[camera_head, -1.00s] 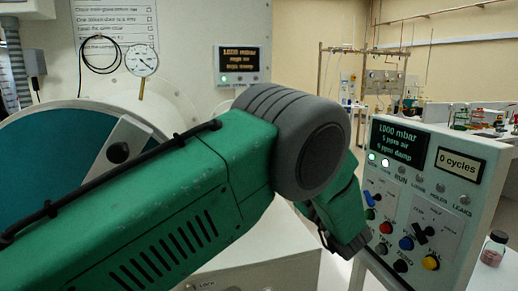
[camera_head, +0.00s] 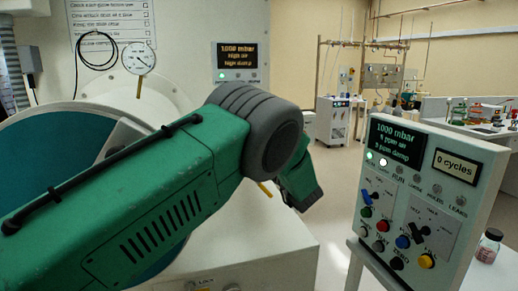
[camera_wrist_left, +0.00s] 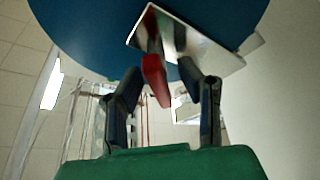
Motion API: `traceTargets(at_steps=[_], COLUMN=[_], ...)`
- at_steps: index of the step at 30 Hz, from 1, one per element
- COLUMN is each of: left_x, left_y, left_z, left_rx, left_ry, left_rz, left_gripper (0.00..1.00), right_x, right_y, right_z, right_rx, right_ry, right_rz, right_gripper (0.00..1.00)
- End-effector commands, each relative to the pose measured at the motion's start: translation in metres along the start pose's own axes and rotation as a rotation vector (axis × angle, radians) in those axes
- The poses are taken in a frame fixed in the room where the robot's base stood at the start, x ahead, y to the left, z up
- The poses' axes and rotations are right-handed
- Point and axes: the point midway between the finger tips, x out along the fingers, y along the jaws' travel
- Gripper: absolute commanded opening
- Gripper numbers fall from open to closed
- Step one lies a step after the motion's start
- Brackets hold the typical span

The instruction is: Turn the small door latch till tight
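In the left wrist view a red-ended lever (camera_wrist_left: 156,80) stands out from a bright metal plate (camera_wrist_left: 190,42) on a dark blue round door (camera_wrist_left: 85,30). It looks like the latch. My left gripper (camera_wrist_left: 160,70) has its two dark fingers spread, one on each side of the red lever, with gaps visible; contact cannot be told. In the head view my green left arm crosses in front of the large teal door (camera_head: 40,160) and hides the gripper's fingers and the latch. My right gripper is in neither view.
A control panel (camera_head: 450,185) with knobs and buttons stands at the right, near my left wrist. A small jar (camera_head: 489,246) is beside it. A dial gauge (camera_head: 139,59) and a small display (camera_head: 236,55) are on the wall behind. Open floor lies between wrist and panel.

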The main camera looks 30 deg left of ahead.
Motion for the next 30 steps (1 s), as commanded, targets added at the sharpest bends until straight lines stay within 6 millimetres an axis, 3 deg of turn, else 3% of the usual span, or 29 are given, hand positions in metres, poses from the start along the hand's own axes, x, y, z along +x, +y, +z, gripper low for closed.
traceTargets(at_steps=[6, 7, 9, 10, 22, 30], left_x=[0.0005, 0.0005, 0.0005, 0.0004, 0.0002, 0.0002], left_y=[-0.0001, -0.0001, -0.0001, -0.0001, -0.0004, 0.0], left_z=[0.0002, 0.0002, 0.0002, 0.0001, 0.0002, 0.0006], left_rx=[0.0, 0.0, 0.0, 0.0, 0.03, 0.171], left_ry=[0.0, 0.0, 0.0, 0.0, 0.0, -0.001], left_rz=[0.0, 0.0, 0.0, 0.0, 0.012, 0.07], left_gripper=[0.33, 0.29, 0.05, 0.0, 0.0, 0.0], right_x=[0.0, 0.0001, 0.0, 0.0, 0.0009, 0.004], right_y=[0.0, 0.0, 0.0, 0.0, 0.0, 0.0], right_z=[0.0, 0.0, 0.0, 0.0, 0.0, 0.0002], right_rx=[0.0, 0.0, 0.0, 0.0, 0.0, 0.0], right_ry=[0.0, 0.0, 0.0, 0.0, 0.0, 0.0], right_rz=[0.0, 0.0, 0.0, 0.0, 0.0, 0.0], right_gripper=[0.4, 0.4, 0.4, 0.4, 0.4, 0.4])
